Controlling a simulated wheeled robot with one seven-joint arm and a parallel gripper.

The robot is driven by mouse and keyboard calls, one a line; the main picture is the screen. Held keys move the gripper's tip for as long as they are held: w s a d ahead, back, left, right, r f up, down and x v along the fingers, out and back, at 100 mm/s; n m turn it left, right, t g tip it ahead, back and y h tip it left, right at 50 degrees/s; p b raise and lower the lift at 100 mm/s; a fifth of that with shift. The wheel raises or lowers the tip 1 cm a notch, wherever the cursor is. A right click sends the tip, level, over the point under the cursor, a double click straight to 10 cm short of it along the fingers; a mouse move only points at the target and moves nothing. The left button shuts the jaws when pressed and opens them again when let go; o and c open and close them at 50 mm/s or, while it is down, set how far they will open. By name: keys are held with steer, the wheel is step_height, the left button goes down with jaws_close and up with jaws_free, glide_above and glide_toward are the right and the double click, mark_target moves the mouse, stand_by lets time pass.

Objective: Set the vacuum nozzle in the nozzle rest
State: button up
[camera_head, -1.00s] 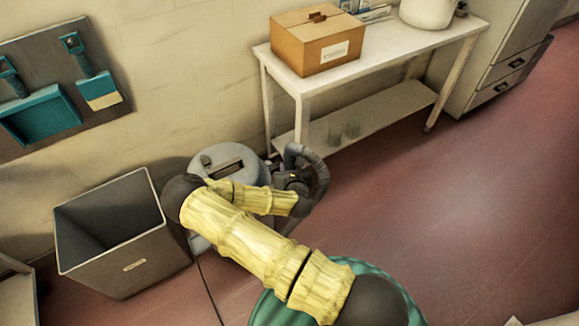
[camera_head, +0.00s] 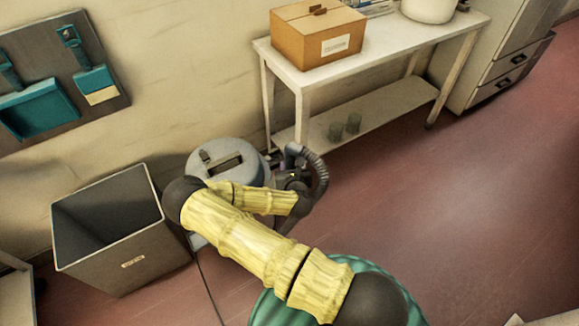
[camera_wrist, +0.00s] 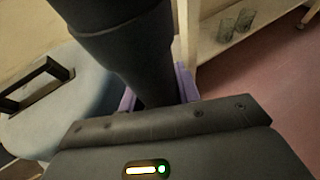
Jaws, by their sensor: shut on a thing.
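The vacuum nozzle (camera_wrist: 130,40) is a dark tube that fills the upper middle of the wrist view. My gripper (camera_wrist: 158,92) is shut on it, with a purple finger at each side of the tube. I cannot make out the nozzle rest.
A grey open bin (camera_head: 115,255) stands at the left by the wall. A white table (camera_head: 400,50) with a cardboard box (camera_head: 318,40) stands behind, two glasses (camera_head: 345,127) on its lower shelf. A board (camera_head: 70,70) with dustpan and brush hangs on the wall. Red floor (camera_head: 460,210) at right is clear.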

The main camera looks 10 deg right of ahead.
steer(key=shift+f+b, duration=0.4)
steer(key=shift+f, duration=0.2)
stand_by(1.1)
steer(key=o, duration=1.2)
steer(key=shift+c, duration=0.2)
steer(key=p+v, duration=0.7)
steer(key=v, duration=1)
steer(key=shift+s, duration=0.25)
steer(key=shift+a, duration=0.1)
